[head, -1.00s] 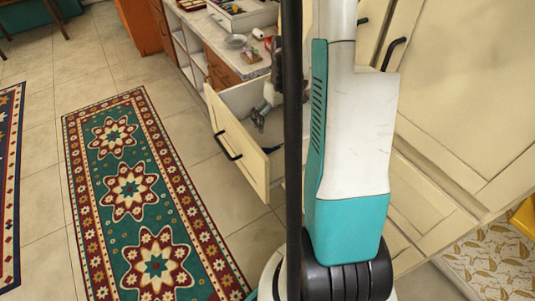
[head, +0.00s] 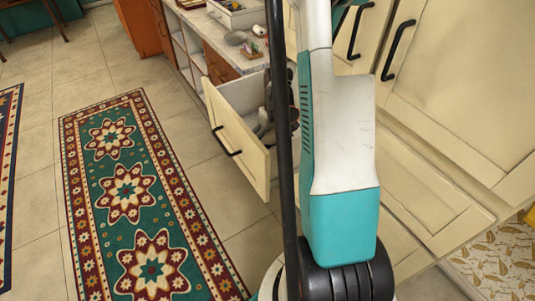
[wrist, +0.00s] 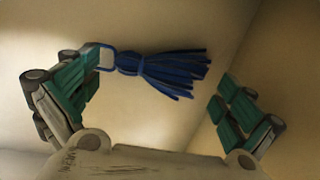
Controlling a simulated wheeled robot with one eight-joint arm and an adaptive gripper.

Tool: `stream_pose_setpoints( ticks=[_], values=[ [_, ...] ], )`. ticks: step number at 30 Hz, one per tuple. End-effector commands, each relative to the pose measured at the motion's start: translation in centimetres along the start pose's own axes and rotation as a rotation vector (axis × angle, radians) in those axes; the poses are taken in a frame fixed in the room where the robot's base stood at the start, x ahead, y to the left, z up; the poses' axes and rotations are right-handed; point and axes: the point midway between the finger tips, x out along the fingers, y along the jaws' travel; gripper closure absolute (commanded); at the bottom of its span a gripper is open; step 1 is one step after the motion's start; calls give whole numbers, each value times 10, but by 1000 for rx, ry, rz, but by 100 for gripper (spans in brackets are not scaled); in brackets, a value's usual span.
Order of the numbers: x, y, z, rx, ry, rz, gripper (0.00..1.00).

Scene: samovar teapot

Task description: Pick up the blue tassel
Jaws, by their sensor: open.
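The blue tassel (wrist: 160,72) lies on the pale floor of the open drawer (head: 238,142), with its loop to the left and its strands fanned to the right in the wrist view. My gripper (wrist: 158,88) is open, with green pads on both fingers. The tassel shows between the fingers. The loop is close beside the left fingertip, and I cannot tell whether they touch. The strands end short of the right finger. In the head view my gripper is down in the drawer, mostly hidden by my arm and a dark pole. The tassel cannot be made out there.
The drawer walls surround my gripper closely. A counter (head: 235,50) with small items stands behind the drawer. Cream cabinet doors (head: 450,80) are on the right. A patterned runner rug (head: 125,190) lies on the open tiled floor to the left.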

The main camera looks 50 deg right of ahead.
Motion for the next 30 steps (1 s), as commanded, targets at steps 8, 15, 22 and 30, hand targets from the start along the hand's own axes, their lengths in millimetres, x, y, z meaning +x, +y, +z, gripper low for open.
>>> stream_pose_setpoints(
  ticks=[8, 15, 22, 30],
  values=[
    [10, 0, 0, 0, 0, 0, 0],
    [10, 0, 0, 0, 0, 0, 37],
    [10, 0, 0, 0, 0, 0, 40],
    [2, -1, 0, 0, 0, 0, 40]
  ],
)
